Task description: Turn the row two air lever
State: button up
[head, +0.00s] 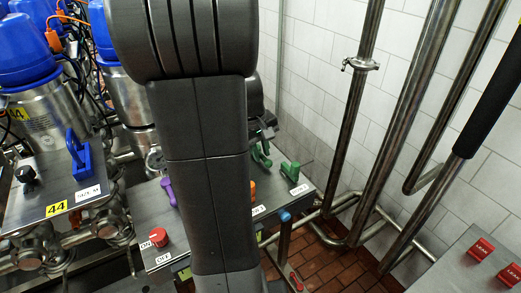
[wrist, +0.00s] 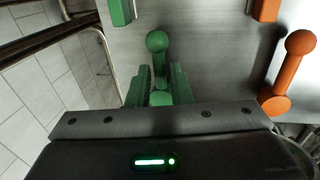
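In the wrist view a green lever (wrist: 158,43) with a ball end stands on a grey metal panel (wrist: 205,60). My gripper (wrist: 160,72) has its two green fingers on either side of this lever, with gaps beside the lever's narrow neck. Contact near the lever's base cannot be told. In the head view my gripper (head: 262,155) is partly hidden behind my arm, over the panel. A green lever (head: 290,172) shows to its right on the panel. I cannot read which lever is row two air.
An orange lever (wrist: 292,70) stands right of my gripper in the wrist view. A purple lever (head: 168,191) and red knob (head: 158,237) are on the panel's left. Steel pipes (head: 355,100) run along the tiled wall. A red-button panel (head: 480,250) is at right.

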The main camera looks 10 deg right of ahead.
grip_shut()
jog(key=shift+d+n, duration=0.1)
jog(key=shift+n, duration=0.2)
jog(key=n, duration=0.2)
jog(key=d+n+p, duration=0.1)
jog(key=shift+w+d+r+n+t, duration=0.1)
jog(key=shift+w+n+t, duration=0.2)
jog(key=shift+n, duration=0.1)
jog(key=n, duration=0.2)
jog(key=w+d+n+y+p, duration=0.1)
jog(key=n, duration=0.1)
jog(key=shift+t, duration=0.3)
jog(key=n, duration=0.1)
jog(key=w+n, duration=0.1)
jog(key=n, duration=0.1)
jog(key=n+y, duration=0.1)
jog(key=n, duration=0.1)
jog(key=shift+w+d, duration=0.25)
jog(key=shift+d, duration=0.05)
jog(key=shift+w+n+y+b, duration=0.2)
jog(key=shift+w+n+b, duration=0.2)
jog(key=shift+n, duration=0.75)
jog(key=shift+w+n+y+b, duration=0.2)
jog(key=shift+w+n+b, duration=0.15)
jog(key=shift+n, duration=0.8)
